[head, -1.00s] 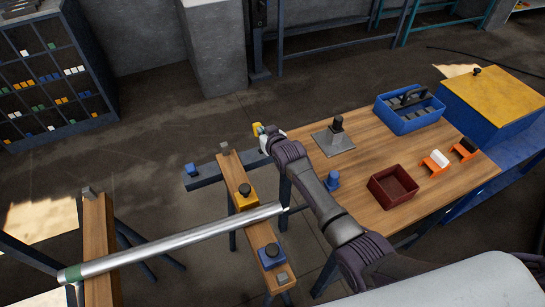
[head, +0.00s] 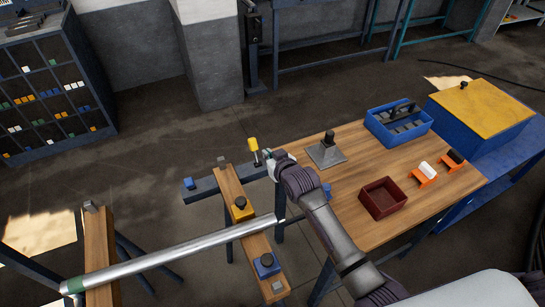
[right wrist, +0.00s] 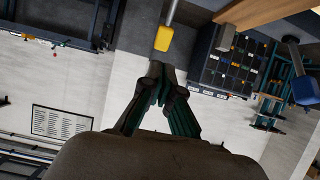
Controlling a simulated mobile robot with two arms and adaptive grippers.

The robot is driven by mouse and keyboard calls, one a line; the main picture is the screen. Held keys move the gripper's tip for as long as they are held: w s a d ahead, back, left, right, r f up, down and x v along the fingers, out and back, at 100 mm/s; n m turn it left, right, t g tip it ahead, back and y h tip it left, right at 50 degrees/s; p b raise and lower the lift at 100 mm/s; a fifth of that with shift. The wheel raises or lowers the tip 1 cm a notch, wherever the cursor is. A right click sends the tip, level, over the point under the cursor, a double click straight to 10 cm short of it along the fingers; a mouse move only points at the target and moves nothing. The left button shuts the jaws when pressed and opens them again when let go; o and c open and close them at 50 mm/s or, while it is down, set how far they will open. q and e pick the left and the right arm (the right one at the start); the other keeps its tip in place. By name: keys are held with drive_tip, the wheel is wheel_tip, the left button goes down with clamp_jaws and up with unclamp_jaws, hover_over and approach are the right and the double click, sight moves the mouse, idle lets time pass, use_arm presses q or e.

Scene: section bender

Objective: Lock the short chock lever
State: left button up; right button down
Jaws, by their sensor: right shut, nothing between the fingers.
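A lever with a yellow grip (head: 253,145) on a thin metal shaft stands nearly upright beside the dark steel bar (head: 210,188). I cannot tell for certain that it is the short chock lever. My right gripper (head: 268,156) is just right of this lever, shut and empty. In the right wrist view the closed fingers (right wrist: 158,82) point toward the yellow grip (right wrist: 163,38), with a small apparent gap. My left gripper is out of view.
A long metal pipe (head: 180,252) lies across two wooden-topped stands. The wooden table (head: 330,190) at right carries a red bin (head: 382,198), a blue tote (head: 398,127) and a grey plate with a black knob (head: 326,152). Floor behind the lever is clear.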

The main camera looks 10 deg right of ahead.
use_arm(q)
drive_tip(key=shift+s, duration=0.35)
use_arm(e)
drive_tip(key=shift+v, duration=1.65)
drive_tip(key=shift+r, duration=0.15)
